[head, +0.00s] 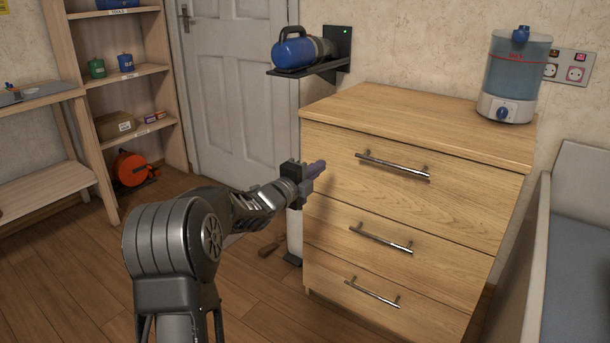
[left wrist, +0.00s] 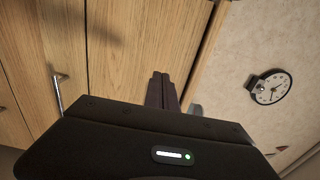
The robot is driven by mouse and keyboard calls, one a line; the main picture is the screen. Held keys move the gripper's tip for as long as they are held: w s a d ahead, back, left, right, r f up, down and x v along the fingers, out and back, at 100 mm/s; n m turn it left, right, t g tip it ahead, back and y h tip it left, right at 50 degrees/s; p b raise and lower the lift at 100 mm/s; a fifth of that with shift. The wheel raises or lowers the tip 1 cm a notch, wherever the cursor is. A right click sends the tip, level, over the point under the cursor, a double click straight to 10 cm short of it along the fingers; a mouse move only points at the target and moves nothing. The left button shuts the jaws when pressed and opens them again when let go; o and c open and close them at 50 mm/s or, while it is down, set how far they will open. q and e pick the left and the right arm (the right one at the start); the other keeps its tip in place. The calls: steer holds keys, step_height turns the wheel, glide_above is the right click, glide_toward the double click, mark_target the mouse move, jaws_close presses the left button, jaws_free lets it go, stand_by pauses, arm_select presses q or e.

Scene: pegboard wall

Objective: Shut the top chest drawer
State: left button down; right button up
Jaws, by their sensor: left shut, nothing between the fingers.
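The wooden chest (head: 420,105) stands against the wall in the head view. Its top drawer (head: 340,155) has a bar handle (head: 393,166) and looks flush or nearly flush; I cannot tell whether a small gap is left. The two lower drawers look shut. My left gripper (head: 318,168) is shut and empty, in front of the top drawer's left part, left of the handle. Its closed fingers also show in the left wrist view (left wrist: 160,92), against wooden fronts; contact cannot be told. My right gripper is not in view.
A water dispenser (head: 514,80) stands on the chest's right end. A wall shelf (head: 310,69) with a blue flask-like device (head: 296,54) is above its left end. A grey-lined box-like piece (head: 570,240) is close on the right. Floor at left is mostly free.

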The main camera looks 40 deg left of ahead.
arm_select(q)
steer(key=shift+s+d+p, duration=0.1)
steer(key=shift+s+p, duration=0.25)
steer(key=shift+s, duration=2.05)
steer(key=shift+f, duration=0.1)
